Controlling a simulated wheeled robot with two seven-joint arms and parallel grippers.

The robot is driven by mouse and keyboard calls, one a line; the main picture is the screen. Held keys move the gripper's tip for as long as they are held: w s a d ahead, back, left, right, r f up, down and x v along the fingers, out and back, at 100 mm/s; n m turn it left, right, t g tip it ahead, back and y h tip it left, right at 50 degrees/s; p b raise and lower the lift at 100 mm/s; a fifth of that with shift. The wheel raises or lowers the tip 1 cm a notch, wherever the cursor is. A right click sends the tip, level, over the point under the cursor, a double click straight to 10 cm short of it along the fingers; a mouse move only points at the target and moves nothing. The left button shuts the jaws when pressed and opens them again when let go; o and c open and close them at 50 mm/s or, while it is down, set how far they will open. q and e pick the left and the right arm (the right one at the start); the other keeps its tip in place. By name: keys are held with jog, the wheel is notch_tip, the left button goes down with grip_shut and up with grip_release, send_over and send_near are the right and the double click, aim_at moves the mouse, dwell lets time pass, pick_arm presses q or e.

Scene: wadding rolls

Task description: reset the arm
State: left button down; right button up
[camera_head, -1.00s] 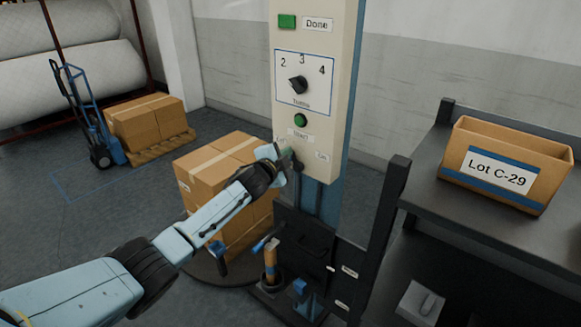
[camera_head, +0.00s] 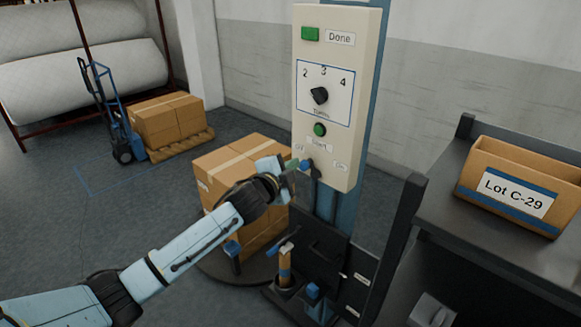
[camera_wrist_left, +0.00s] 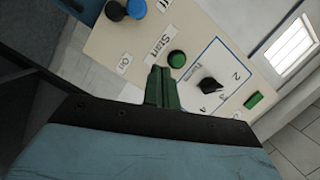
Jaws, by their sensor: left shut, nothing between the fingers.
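My left arm comes in from the lower left. Its gripper (camera_head: 289,164) is shut and empty, just left of the lower part of a cream control panel (camera_head: 338,60). The panel has a green Start button (camera_head: 320,130), a black Turns dial (camera_head: 319,96) and a green Done light (camera_head: 310,34). A blue-tipped lever (camera_head: 306,166) sits at the panel's bottom, close to the fingertips. In the left wrist view the closed green fingers (camera_wrist_left: 162,88) appear in front of the panel, with the blue knob (camera_wrist_left: 137,9) apart from them. My right gripper is not in view.
Stacked cartons (camera_head: 228,170) stand on a round turntable behind my left gripper. A dark shelf (camera_head: 450,215) with a Lot C-29 bin (camera_head: 520,185) is at right. A blue hand truck (camera_head: 118,130) and palletised boxes (camera_head: 168,120) stand at back left, with open floor nearby.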

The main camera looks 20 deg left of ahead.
pick_arm(q)
jog(key=shift+s, duration=0.35)
dwell(0.3)
jog(key=s+a+f+n+g+y+b, duration=0.1)
jog(key=s+f+n+g+b, duration=0.35)
jog(key=f, duration=1.05)
jog(key=s+a+f+g+b, duration=0.1)
jog(key=s+f, duration=0.7)
jog(key=f, duration=0.7)
jog(key=s+a+f+n+g+y+b, duration=0.1)
jog(key=s+f+n+g+b, duration=0.35)
jog(key=f, duration=1.05)
jog(key=s+d+f+n+g+b, duration=0.1)
jog(key=s+f+g, duration=0.1)
jog(key=s+f, duration=0.6)
jog(key=s+d+f+n+g+b, duration=0.1)
jog(key=s+f, duration=0.8)
jog(key=s, duration=1.1)
jog(key=s+d+f+n+g+b, duration=0.1)
jog(key=s+d+f+g+b, duration=0.1)
jog(key=s+f, duration=0.6)
jog(key=s+d, duration=0.1)
jog(key=s, duration=0.5)
jog(key=shift+s+d+f+g+h+b, duration=0.2)
jog(key=shift+s+f+g+h+b, duration=0.1)
jog(key=shift+s+g+b, duration=0.1)
